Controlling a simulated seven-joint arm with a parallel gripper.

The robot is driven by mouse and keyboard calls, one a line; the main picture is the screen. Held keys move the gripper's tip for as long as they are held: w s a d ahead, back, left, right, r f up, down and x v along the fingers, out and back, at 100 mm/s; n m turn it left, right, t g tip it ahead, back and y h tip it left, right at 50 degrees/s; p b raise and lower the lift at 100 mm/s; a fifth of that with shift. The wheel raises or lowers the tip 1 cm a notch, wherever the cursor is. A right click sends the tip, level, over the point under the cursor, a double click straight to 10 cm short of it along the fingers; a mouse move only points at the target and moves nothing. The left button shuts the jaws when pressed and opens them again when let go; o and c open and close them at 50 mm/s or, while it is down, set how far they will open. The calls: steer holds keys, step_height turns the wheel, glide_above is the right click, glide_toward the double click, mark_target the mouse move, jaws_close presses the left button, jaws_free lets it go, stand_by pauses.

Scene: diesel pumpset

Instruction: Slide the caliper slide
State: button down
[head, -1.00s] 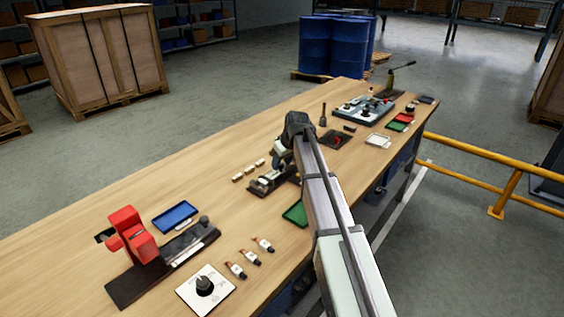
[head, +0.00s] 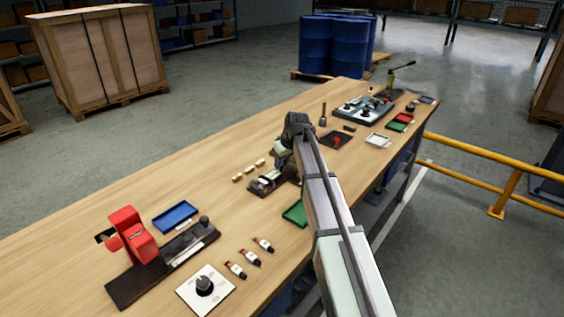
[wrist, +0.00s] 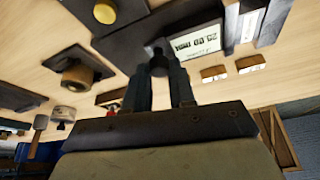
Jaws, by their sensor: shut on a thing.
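The caliper (head: 262,187) is a dark fixture on the bench, left of my forearm in the head view. In the wrist view its pale display (wrist: 194,42) shows upside-down digits and "mm"; I cannot read the digits surely. A small dark knob (wrist: 157,59), which appears to be part of the caliper slide, sits between my fingertips. My gripper (wrist: 158,72) points down over the caliper and is shut on this knob. In the head view my wrist hides part of the caliper and the fingertips are hard to make out.
A green tray (head: 295,213) lies close to my forearm. A red device (head: 133,235) and a blue tray (head: 175,216) stand at the near left. Bare wood lies between.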

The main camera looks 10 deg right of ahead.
steer(key=shift+w+d, duration=1.1)
steer(key=shift+w, duration=0.05)
steer(key=c, duration=0.9)
jaws_free()
steer(key=shift+c, duration=0.2)
steer(key=shift+s, duration=0.1)
steer(key=v, duration=1.3)
steer(key=shift+r, duration=0.4)
steer(key=shift+s, duration=0.1)
